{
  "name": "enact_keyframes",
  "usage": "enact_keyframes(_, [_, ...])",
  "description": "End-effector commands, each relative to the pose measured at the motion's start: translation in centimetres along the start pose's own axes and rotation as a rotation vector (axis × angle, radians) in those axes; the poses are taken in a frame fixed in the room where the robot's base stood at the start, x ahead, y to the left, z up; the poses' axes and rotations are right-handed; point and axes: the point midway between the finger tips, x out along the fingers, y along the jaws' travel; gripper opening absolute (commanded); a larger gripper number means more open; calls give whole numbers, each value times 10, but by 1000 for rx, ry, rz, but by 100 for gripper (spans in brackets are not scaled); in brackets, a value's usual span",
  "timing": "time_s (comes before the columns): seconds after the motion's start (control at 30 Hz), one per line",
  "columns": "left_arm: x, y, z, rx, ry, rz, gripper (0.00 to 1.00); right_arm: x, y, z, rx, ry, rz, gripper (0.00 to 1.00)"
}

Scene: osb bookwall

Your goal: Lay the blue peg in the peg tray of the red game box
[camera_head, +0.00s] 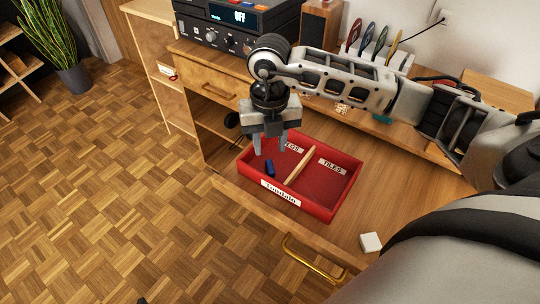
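The red game box (319,212) sits on the wooden surface, with a wooden divider (299,166) between two compartments. The left compartment's label is partly covered by my gripper, showing "EGS"; the right one reads "TILES". The blue peg (270,167) is in the left compartment, near its front left corner. My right gripper (270,150) points down over this compartment, just behind and above the peg. Its two fingers are apart with nothing visible between them. Whether a finger touches the peg is unclear. My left gripper is not in view.
A white block (370,242) lies to the right of the box. A brass handle (315,262) is on the drawer front. Behind stand a black radio-like device (235,30) and a rack of coloured discs (375,45). The surface right of the box is mostly clear.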

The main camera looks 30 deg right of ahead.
Motion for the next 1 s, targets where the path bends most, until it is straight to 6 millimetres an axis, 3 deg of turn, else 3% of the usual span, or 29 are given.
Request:
enact_keyframes(0.2, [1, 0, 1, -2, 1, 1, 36, -42, 0, 1, 0, -3, 2, 36])
enact_keyframes(0.4, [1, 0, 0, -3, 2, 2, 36, -58, 0, 0, 0, 0, 0, 36])
enact_keyframes(0.77, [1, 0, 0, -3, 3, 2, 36, -59, 0, 0, 0, 1, 0, 36])
enact_keyframes(1.0, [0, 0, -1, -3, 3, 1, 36, -37, 0, -1, 1, 5, -2, 36])
